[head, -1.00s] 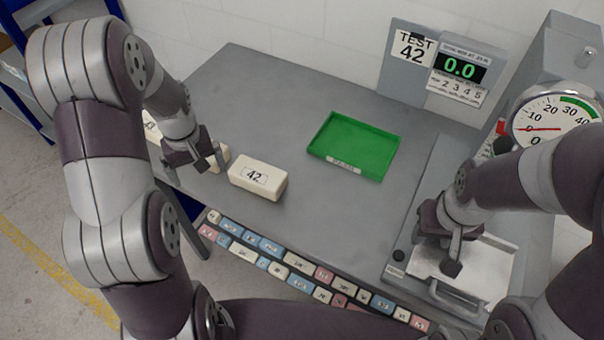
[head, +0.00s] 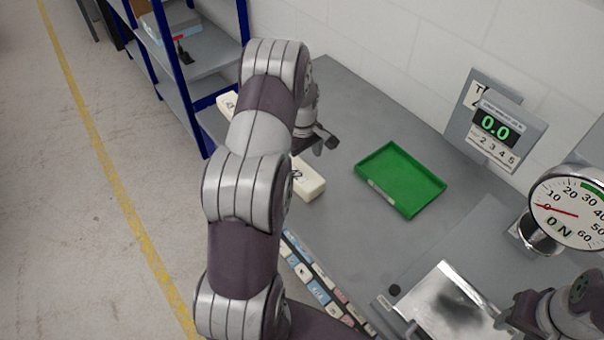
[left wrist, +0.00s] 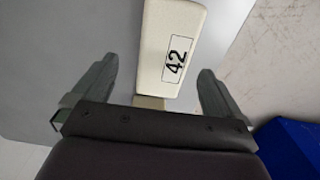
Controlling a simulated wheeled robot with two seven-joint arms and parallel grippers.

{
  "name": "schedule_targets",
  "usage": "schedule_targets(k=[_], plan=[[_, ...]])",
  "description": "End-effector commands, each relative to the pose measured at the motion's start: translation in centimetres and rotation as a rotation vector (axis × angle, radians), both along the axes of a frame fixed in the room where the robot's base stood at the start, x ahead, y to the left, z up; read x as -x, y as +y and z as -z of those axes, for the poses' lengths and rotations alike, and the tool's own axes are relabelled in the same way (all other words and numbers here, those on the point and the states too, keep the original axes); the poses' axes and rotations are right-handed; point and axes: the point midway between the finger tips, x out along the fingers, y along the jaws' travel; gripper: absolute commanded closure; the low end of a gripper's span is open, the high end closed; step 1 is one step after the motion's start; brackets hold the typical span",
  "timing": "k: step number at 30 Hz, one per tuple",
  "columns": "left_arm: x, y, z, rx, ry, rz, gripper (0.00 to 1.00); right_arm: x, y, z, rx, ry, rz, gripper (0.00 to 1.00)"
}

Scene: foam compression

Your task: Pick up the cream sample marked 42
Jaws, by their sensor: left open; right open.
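The cream sample marked 42 (head: 309,184) lies on the grey bench, partly hidden by my left arm in the head view. In the left wrist view the same cream block (left wrist: 168,30) shows its 42 label, lying ahead of and between the two spread fingers. My left gripper (head: 322,140) is open and empty, close to the sample's far side in the head view; it also shows in the left wrist view (left wrist: 155,92). The height gap cannot be told. My right gripper (head: 508,312) is open, beside the metal plate at lower right.
Another cream block (head: 227,104) sits at the bench's left end, partly behind my arm. A green tray (head: 418,203) lies to the right. A metal plate (head: 450,300), a dial gauge (head: 570,208) and a display reading 0.0 (head: 495,127) stand further right.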

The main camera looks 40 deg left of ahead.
Motion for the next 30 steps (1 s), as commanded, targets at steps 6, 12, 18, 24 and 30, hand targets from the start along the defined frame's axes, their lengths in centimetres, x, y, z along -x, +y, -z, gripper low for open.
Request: schedule_targets(k=[6, 12, 18, 24, 30], plan=[[0.6, 0.0, 2.7, 0.002, 0.005, 0.000, 0.00, 0.0, 0.0, -2.2, 0.000, 0.000, 0.000, 0.53], [0.7, 0.0, 5.8, 0.000, -0.001, 0.001, 0.00, 0.0, 0.0, -2.7, 0.000, 0.000, 0.000, 0.53], [0.6, 0.1, 6.0, -0.001, -0.001, 0.001, 0.00, 0.0, 0.0, -2.6, 0.000, 0.000, 0.000, 0.53], [0.6, 0.0, 5.9, -0.001, -0.001, 0.002, 0.50, 0.0, 0.0, -2.6, 0.000, 0.000, 0.000, 0.53], [0.6, 0.0, 5.9, -0.001, -0.001, 0.002, 0.50, 0.0, 0.0, -2.6, 0.000, 0.000, 0.000, 0.53]])
